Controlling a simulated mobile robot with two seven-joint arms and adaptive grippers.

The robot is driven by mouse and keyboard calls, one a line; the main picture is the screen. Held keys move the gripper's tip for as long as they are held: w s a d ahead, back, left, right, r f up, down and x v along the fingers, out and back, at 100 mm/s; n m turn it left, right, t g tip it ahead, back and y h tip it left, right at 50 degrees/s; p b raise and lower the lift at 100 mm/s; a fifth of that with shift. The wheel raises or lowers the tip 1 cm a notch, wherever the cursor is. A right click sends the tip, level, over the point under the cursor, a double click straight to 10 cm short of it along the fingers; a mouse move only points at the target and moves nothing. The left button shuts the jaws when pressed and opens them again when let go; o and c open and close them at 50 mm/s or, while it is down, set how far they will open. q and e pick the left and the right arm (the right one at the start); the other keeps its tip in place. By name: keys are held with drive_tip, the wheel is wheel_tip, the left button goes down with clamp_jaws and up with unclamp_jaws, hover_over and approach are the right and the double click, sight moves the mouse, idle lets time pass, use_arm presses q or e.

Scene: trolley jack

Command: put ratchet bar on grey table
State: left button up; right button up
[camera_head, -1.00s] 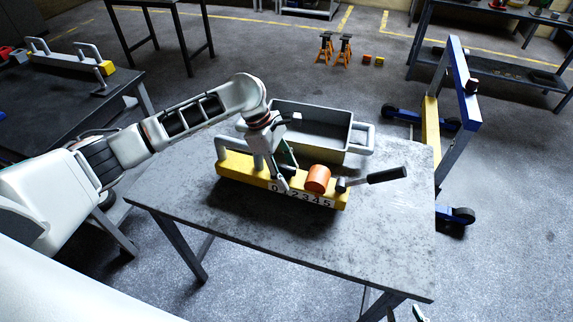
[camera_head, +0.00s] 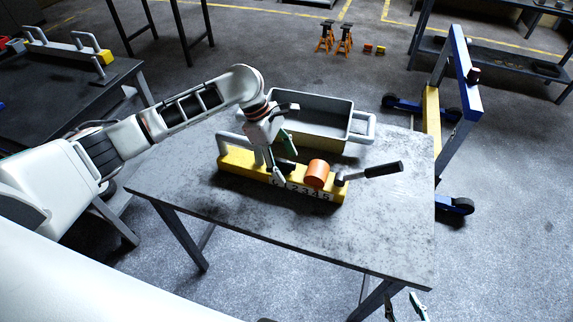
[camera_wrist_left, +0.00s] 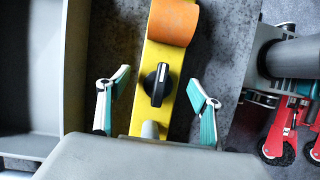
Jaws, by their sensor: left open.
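A yellow bar (camera_head: 235,168) with a number scale on its front lies on the grey table (camera_head: 300,235). It carries a white handle, an orange cylinder (camera_head: 317,174) and a black-handled lever (camera_head: 383,169); I cannot tell which part is the ratchet bar. My left gripper (camera_head: 281,174) is open above the yellow bar. In the left wrist view its fingers (camera_wrist_left: 159,80) stand on either side of a black knob (camera_wrist_left: 158,84) on the yellow bar (camera_wrist_left: 170,55), apart from it. My right gripper (camera_head: 403,306) shows at the bottom edge, its fingers apart, below the table's front edge.
A grey open bin (camera_head: 305,112) stands behind the yellow bar. The front of the grey table is bare. A dark table (camera_head: 75,82) at left carries a similar handled bar. A blue and yellow frame (camera_head: 462,80) stands beyond the right edge.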

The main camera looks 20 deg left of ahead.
use_arm(q)
drive_tip(key=v, duration=1)
drive_tip(key=shift+r, duration=0.3)
